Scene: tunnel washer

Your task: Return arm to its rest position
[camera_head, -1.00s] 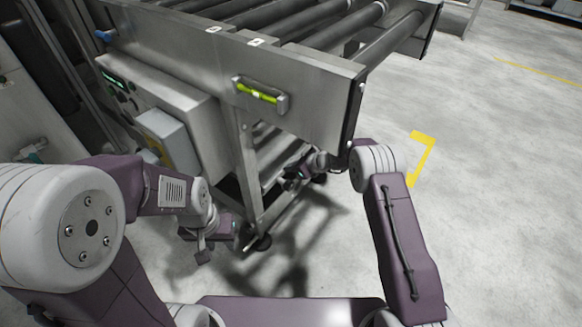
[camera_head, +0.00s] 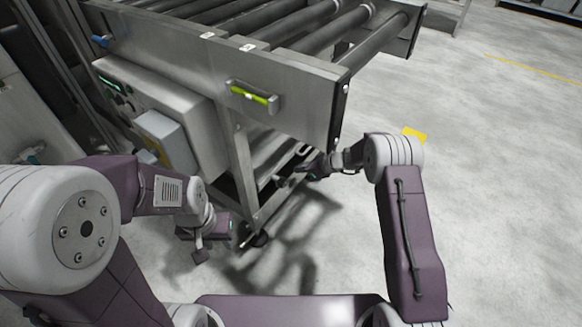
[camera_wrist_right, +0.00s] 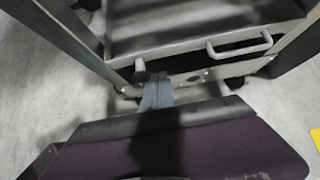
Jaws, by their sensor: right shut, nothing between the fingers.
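My right arm reaches in from the right in the head view, bent at a purple and white elbow. Its gripper (camera_head: 284,181) points left, beside the lower part of the roller conveyor frame and below its side plate. In the right wrist view the fingers (camera_wrist_right: 157,92) are together with nothing between them. A rail with a metal handle lies behind them; I cannot tell the gap. My left gripper (camera_head: 201,250) hangs low in front of the conveyor's left leg, and its jaw opening is unclear.
The handle (camera_wrist_right: 240,48) shows in the wrist view. Grey floor (camera_head: 490,190) is open at right.

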